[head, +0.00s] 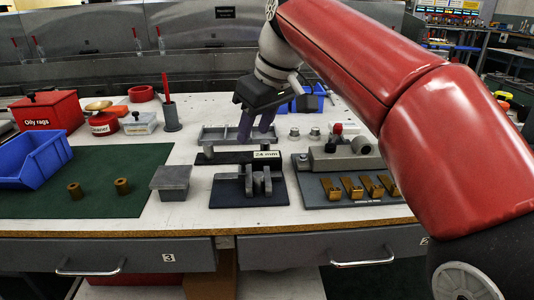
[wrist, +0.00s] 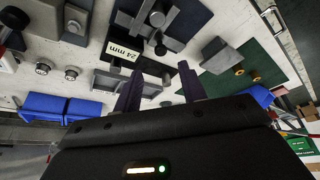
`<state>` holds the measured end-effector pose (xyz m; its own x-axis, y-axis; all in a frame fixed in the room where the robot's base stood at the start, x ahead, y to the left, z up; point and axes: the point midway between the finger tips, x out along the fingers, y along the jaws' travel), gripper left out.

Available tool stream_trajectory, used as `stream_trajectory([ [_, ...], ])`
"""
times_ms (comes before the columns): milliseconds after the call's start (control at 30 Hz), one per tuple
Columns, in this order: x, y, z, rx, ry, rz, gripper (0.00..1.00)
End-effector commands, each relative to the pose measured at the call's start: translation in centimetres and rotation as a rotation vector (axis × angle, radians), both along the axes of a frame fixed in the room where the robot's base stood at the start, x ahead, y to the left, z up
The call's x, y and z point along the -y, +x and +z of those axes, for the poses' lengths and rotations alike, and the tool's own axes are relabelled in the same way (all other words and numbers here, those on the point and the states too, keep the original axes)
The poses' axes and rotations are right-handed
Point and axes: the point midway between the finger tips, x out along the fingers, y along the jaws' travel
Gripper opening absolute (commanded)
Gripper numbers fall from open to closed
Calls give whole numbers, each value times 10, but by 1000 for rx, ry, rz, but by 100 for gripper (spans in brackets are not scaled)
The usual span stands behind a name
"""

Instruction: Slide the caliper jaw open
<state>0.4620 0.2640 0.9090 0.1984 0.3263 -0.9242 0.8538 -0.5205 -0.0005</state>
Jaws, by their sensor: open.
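The caliper shows as a dark bar with a "24 mm" readout (head: 267,155) and upright grey jaw-like blocks (head: 258,180) on a dark blue mat (head: 225,196). In the wrist view the readout (wrist: 122,52) and the mat (wrist: 190,12) appear upside down near the top. I cannot tell which block is the sliding jaw. My gripper (head: 257,124) is open and empty, its fingers pointing down above and behind the caliper, over a grey tray (head: 213,132). In the wrist view my fingers (wrist: 157,85) are apart with nothing between them.
A grey fixture (head: 345,160) with brass pieces stands right of the caliper. A grey block (head: 172,178) stands left of it. Further left are a green mat (head: 110,205), a blue bin (head: 35,162) and a red oily rags box (head: 47,110). Small metal knobs (head: 304,133) stand behind.

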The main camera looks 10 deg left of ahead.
Motion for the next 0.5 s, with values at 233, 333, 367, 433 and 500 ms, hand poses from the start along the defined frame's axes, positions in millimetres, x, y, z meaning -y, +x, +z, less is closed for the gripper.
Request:
stream_trajectory([
  [233,-12,6,-35,-2,-1,2,41],
  [333,-17,9,-49,-2,-1,0,41],
  [367,-18,10,-53,-2,-1,0,41],
  [433,-21,12,-60,-2,0,-1,41],
  [500,-22,14,-65,-2,0,-1,41],
])
